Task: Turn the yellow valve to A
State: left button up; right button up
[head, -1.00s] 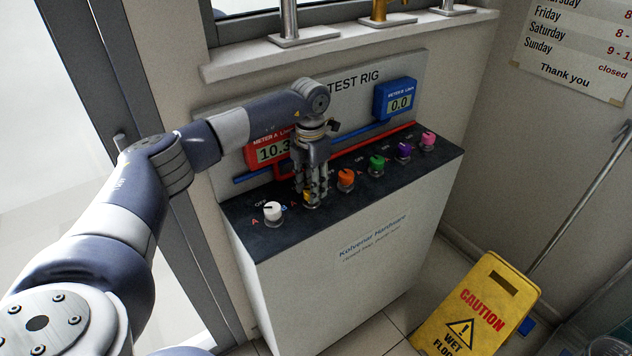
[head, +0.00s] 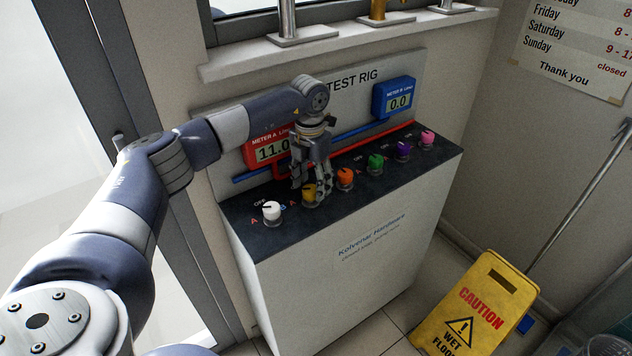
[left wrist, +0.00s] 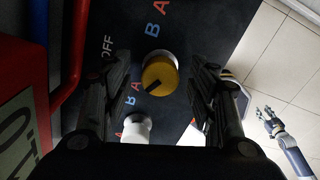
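The yellow valve (head: 310,194) is a round knob on the dark top of the test rig, second from the left. My left gripper (head: 311,190) points down over it. In the left wrist view the yellow valve (left wrist: 160,74) sits between the two spread fingers (left wrist: 160,92), with a gap on each side. Its dark pointer mark points to the lower left, toward a red A (left wrist: 133,86). The red meter A (head: 271,148) reads about 11.0, partly covered by my gripper. The blue meter B (head: 396,99) reads 0.0. My right gripper (left wrist: 266,113) appears small, empty and seemingly open.
A white knob (head: 271,211) stands left of the yellow valve. Orange (head: 345,178), green (head: 375,164), purple (head: 402,150) and pink (head: 427,138) knobs stand to the right. A yellow caution sign (head: 477,307) stands on the floor at right.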

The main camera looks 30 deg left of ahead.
aim_at(312, 187)
pick_arm(q)
jog(key=shift+s+f, duration=0.1)
notch_tip(312, 187, up, 12)
dwell(0.6)
